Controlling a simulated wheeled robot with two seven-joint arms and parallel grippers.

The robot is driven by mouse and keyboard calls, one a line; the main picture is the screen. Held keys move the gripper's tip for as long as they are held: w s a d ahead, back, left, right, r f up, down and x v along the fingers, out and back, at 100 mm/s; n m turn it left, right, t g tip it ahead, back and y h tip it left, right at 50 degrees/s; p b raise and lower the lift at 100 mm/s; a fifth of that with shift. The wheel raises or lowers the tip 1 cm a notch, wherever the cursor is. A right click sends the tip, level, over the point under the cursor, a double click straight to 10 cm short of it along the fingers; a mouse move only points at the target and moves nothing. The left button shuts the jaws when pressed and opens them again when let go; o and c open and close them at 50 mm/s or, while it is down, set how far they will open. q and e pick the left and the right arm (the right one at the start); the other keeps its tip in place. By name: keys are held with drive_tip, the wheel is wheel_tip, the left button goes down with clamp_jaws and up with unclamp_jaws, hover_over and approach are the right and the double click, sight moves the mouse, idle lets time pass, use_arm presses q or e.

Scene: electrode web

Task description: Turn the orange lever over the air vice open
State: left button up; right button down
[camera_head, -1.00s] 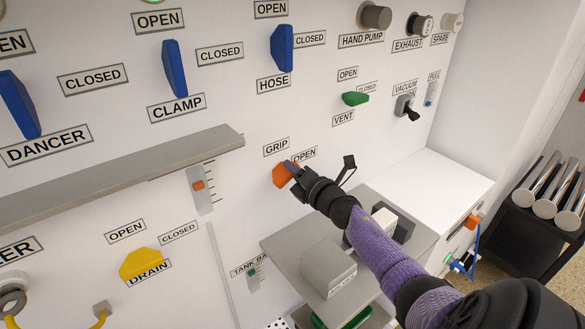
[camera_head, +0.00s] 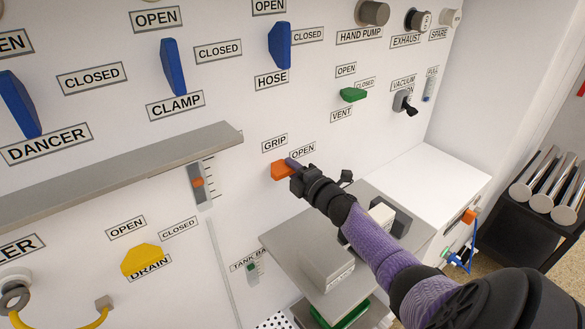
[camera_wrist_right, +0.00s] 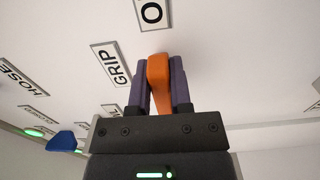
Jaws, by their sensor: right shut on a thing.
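The orange lever (camera_head: 281,170) is on the white panel below the GRIP label (camera_head: 275,143), with the OPEN label (camera_head: 303,150) to its right. In the right wrist view the orange lever (camera_wrist_right: 158,82) stands between the two purple fingers of my right gripper (camera_wrist_right: 160,88), which is shut on it. In the head view my right gripper (camera_head: 294,168) reaches the lever from the lower right and hides part of it. The air vice (camera_head: 327,262) appears to be the grey block assembly below the lever; its jaws are not clearly told apart. My left gripper is not in view.
A grey shelf (camera_head: 110,185) juts out to the left of the lever. Blue levers (camera_head: 280,45) and a green vent lever (camera_head: 353,94) sit above. A yellow drain lever (camera_head: 141,260) is at lower left. A white ledge (camera_head: 440,185) lies to the right.

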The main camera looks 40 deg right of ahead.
drive_tip(key=shift+f, duration=0.1)
drive_tip(key=c, duration=0.5)
unclamp_jaws()
drive_tip(key=shift+c, duration=0.2)
drive_tip(key=s+a+p, duration=0.1)
drive_tip(key=s+p, duration=0.2)
drive_tip(key=s, duration=0.7)
